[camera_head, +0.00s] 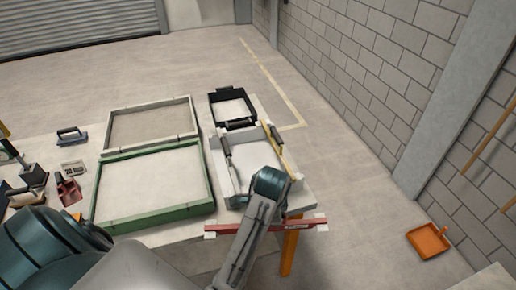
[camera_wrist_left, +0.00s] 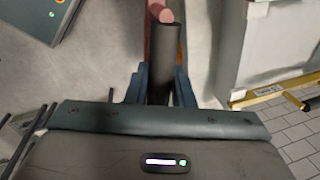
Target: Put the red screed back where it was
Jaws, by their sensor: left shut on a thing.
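The red screed (camera_head: 308,224) is a long red bar with pale ends, held roughly crosswise at the table's front right edge. My left arm crosses in front of its middle and hides my left gripper in the head view. In the left wrist view my left gripper (camera_wrist_left: 161,88) is shut around a dark handle, with a red part of the screed (camera_wrist_left: 159,12) beyond it. The green-framed sandbed (camera_head: 150,220) and the grey-framed sandbed (camera_head: 109,143) lie to the left on the table. My right gripper is not in view.
A pale tray (camera_head: 214,162) with black-handled tools across it stands behind the screed, with a black tray (camera_head: 215,118) farther back. A red scoop (camera_head: 68,190) and a blue float (camera_head: 72,136) lie at left. An orange dustpan (camera_head: 428,241) is on the floor at right.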

